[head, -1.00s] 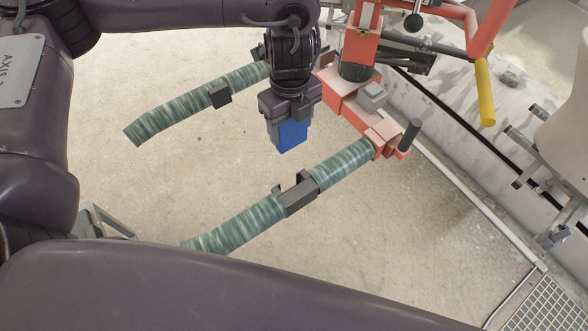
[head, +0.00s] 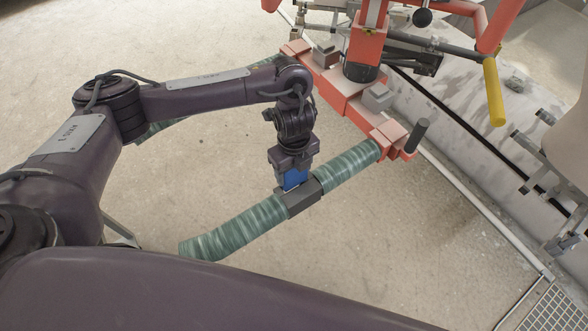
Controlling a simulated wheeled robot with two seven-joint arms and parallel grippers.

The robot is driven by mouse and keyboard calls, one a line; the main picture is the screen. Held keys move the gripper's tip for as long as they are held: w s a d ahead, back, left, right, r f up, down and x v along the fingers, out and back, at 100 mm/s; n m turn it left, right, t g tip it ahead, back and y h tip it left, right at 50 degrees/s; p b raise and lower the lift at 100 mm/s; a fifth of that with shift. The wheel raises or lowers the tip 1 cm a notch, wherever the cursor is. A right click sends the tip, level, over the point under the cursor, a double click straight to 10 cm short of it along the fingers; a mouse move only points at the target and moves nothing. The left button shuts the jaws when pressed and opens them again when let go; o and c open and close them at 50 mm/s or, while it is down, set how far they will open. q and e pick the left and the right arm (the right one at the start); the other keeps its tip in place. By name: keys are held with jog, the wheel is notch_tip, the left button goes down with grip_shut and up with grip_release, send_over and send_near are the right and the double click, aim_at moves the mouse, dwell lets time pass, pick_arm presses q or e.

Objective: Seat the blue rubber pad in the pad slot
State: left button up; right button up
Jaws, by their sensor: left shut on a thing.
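My left gripper (head: 293,165) is shut on the blue rubber pad (head: 294,180). The pad's lower end is at the dark grey bracket (head: 304,200) on the near green-wrapped arm (head: 240,226). The bracket hides the pad's lower edge, so I cannot tell how deep the pad sits in it. This bracket looks like the pad slot. My right gripper is not in view.
The green arm joins an orange frame (head: 345,98) with an upright dark peg (head: 416,135) at its corner. A yellow handle (head: 494,92) hangs at the upper right. A second green-wrapped arm (head: 150,130) is mostly behind my left arm.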

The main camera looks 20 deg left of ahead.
pick_arm(q)
jog(key=shift+f+b, duration=0.3)
jog(key=shift+f, duration=0.3)
jog(key=o, duration=1)
jog(key=shift+o, duration=0.2)
jog(key=shift+r, duration=0.3)
notch_tip(320, 180, up, 12)
jog(key=p, duration=0.2)
jog(key=shift+f+p, duration=0.25)
jog(key=shift+p, duration=0.15)
jog(key=shift+r, duration=0.6)
